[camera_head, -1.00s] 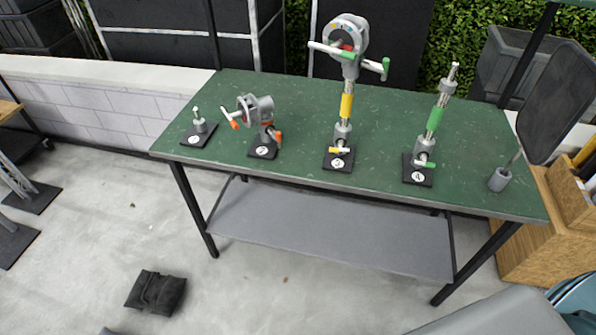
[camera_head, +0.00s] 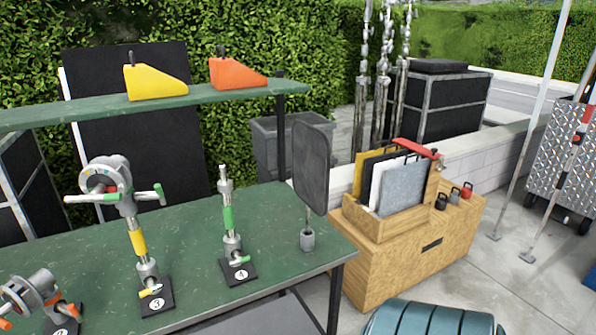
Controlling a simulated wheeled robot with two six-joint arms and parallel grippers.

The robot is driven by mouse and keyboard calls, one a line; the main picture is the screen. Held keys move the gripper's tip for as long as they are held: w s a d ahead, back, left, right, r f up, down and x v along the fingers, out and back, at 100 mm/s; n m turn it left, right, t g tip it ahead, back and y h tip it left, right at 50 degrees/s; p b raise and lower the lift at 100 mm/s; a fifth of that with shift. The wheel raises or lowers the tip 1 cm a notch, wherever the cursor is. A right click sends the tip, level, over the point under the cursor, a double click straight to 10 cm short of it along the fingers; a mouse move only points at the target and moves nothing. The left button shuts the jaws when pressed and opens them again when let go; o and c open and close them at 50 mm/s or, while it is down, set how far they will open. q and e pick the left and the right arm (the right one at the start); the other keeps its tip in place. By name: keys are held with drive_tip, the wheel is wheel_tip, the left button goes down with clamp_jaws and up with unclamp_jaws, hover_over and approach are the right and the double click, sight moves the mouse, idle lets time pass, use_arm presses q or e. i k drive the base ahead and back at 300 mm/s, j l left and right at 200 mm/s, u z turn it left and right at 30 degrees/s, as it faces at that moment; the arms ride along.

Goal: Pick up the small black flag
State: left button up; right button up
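A small black flag (camera_head: 312,167), a dark rounded panel on a thin stem, stands upright at the right end of the green table (camera_head: 190,230). Its stem goes into a short grey cylindrical holder (camera_head: 307,240) on the tabletop. The flag is in full view with nothing in front of it. Neither of my grippers is in view.
Clamp stands numbered 3 (camera_head: 137,235) and 4 (camera_head: 232,225) stand left of the flag. A green shelf (camera_head: 60,112) carries yellow (camera_head: 155,82) and orange (camera_head: 236,72) wedges. A wooden crate (camera_head: 400,262) with upright boards stands to the right on the floor.

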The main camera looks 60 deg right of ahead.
sight(310, 147)
drive_tip(key=z, duration=1.95)
